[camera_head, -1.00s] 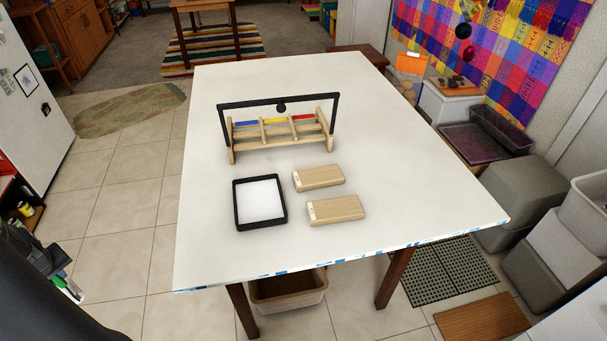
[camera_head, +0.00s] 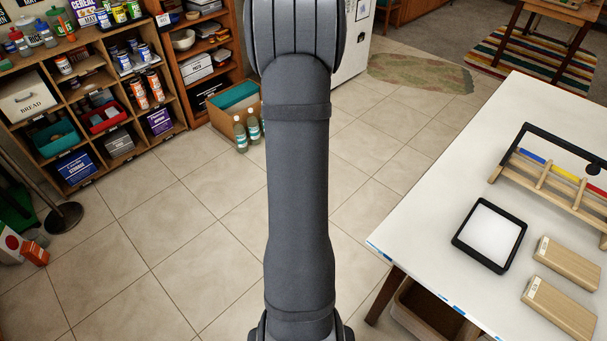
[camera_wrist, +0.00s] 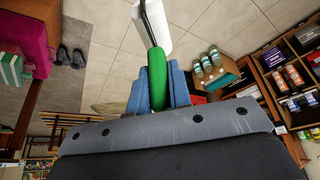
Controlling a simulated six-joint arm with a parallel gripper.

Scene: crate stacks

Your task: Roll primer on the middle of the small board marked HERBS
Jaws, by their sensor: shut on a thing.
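My gripper (camera_wrist: 158,80) has blue fingers shut on the green handle of a paint roller (camera_wrist: 152,16) in the wrist view. In the head view my arm rises through the middle, and the gripper and roller are out of sight. Two small wooden boards lie on the table at the right, a rear one (camera_head: 569,263) and a front one (camera_head: 560,311). Each has a pale label at its left end, too small to read. A black-rimmed tray (camera_head: 460,240) with a white inside lies left of them.
The white table (camera_head: 415,215) fills the right side. A wooden rack (camera_head: 543,178) with a black bar and coloured handles stands behind the boards. Shelves of cans and boxes (camera_head: 90,100) stand at the left. Open tiled floor lies between shelves and table.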

